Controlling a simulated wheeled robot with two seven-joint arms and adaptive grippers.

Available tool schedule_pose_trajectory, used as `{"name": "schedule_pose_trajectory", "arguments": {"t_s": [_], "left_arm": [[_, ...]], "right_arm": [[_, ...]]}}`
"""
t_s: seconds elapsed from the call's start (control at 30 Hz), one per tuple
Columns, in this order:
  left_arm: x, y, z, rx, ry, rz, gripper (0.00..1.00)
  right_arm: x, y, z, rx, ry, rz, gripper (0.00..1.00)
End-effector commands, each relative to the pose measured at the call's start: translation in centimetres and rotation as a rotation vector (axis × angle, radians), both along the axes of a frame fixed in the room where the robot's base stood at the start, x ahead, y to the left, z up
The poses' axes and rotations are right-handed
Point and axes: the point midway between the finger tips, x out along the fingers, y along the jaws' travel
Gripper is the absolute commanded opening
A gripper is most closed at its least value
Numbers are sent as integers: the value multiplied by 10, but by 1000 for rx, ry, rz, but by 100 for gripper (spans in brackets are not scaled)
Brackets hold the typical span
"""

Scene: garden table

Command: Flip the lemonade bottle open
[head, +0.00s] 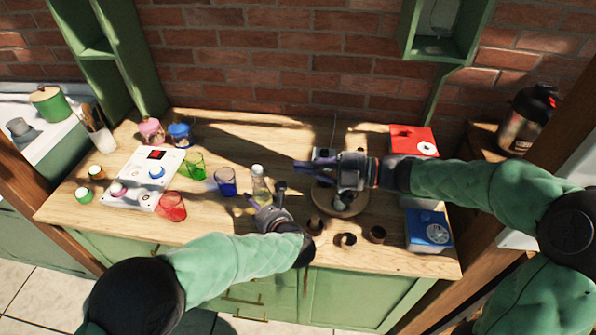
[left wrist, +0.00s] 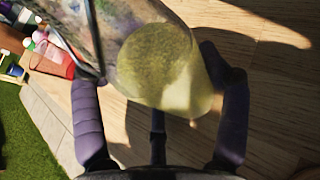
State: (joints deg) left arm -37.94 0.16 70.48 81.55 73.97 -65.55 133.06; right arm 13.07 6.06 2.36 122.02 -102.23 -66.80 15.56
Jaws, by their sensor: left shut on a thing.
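The lemonade bottle (head: 259,184) is clear glass with pale yellow liquid low inside. It stands near the middle of the table in the head view. My left gripper (head: 266,198) is at its near side, shut on it low down. In the left wrist view the bottle (left wrist: 165,65) fills the top centre, with purple fingers of the left gripper (left wrist: 160,112) on both sides. Its cap is out of that view. My right gripper (head: 304,170) is to the right of the bottle, fingers pointing left, apart from it. Its finger gap is unclear.
Blue (head: 226,182), green (head: 193,166) and red (head: 171,206) glasses stand left of the bottle, beside a white dial panel (head: 146,177). Small brown cups (head: 346,240) and a round wooden board (head: 341,205) lie right. Red (head: 408,138) and blue (head: 429,230) boxes stand further right.

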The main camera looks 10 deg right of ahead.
Motion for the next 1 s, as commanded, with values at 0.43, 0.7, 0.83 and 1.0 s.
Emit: {"name": "schedule_pose_trajectory", "arguments": {"t_s": [0.43,0.7,0.83,1.0], "left_arm": [[-1,0,-3,2,5,0,18],[-1,0,-3,2,5,0,18],[-1,0,-3,2,5,0,18],[-1,0,-3,2,5,0,18]], "right_arm": [[-8,24,-10,-157,-208,94,0],[-2,44,-27,-155,-204,94,0],[1,54,-35,-156,-203,93,0],[6,67,-46,-155,-202,93,0]]}}
